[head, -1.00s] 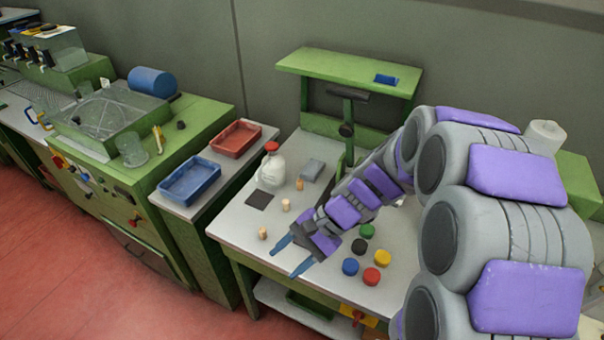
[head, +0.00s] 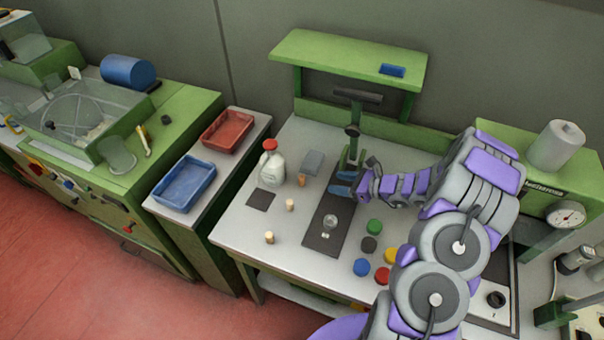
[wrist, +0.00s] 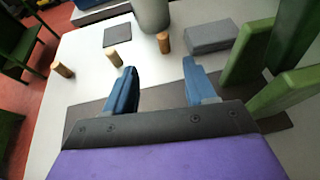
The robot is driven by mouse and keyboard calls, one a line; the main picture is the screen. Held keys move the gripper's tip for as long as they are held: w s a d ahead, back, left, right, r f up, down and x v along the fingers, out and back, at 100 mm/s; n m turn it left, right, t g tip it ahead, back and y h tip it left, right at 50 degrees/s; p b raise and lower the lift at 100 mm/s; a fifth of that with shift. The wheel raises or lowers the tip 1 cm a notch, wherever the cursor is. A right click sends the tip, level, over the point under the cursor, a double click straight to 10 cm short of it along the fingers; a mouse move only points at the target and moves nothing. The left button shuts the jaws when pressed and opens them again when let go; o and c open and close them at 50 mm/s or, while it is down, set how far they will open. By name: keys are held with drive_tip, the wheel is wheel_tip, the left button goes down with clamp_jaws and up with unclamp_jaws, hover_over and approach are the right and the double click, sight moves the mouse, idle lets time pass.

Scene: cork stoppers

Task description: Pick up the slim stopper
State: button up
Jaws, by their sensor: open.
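Three cork stoppers stand upright on the grey bench in the head view: a front one (head: 269,237), a middle one (head: 290,204) and a back one (head: 302,181) by the grey block. In the wrist view they show as the left stopper (wrist: 63,70), the middle stopper (wrist: 114,59) and the right stopper (wrist: 163,43). The front one looks thickest; which of the other two is slimmer I cannot tell. My gripper (head: 342,183) is open, its blue fingers to the right of the back stopper. In the wrist view my gripper (wrist: 158,84) has nothing between its fingertips.
A white bottle with a red cap (head: 271,165) and a grey block (head: 313,162) stand behind the stoppers. A green stand (head: 352,145) is close behind my gripper. A clear glass piece (head: 329,224) sits on the dark mat (head: 322,243). Several coloured caps (head: 374,226) lie at right.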

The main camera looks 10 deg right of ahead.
sight(304, 177)
drive_tip(key=shift+w+a+f, duration=0.15)
drive_tip(key=shift+w+f, duration=0.1)
drive_tip(key=b+x, duration=0.2)
drive_tip(key=x, duration=0.9)
drive_tip(key=shift+a+f, duration=0.1)
drive_tip(key=shift+f, duration=0.05)
drive_tip(key=shift+b+x, duration=0.5)
drive_tip(key=shift+x, duration=2.25)
drive_tip(key=shift+w, duration=0.15)
drive_tip(key=shift+c, duration=0.4)
clamp_jaws()
